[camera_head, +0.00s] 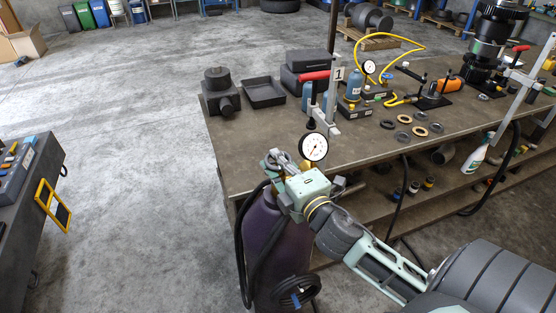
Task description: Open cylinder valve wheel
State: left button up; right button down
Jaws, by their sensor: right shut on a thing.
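A purple gas cylinder (278,250) stands upright on the floor against the near left end of the workbench. A round pressure gauge (314,147) with a white face sits at its top, beside brass fittings. A dark hose loops down its left side. My right gripper (281,165) comes in from the lower right and is shut at the cylinder's top, around the valve wheel. The wheel itself is mostly hidden by the fingers and the pale green gripper body, so its turn cannot be told. My left gripper is out of view.
A dark cart (30,205) stands at the left. The floor between is clear.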

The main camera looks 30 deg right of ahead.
jog(key=shift+f, duration=0.1)
jog(key=c, duration=1.8)
grip_release()
jog(key=shift+s, duration=0.1)
jog(key=s, duration=0.8)
jog(key=s+a, duration=0.1)
jog(key=s, duration=0.3)
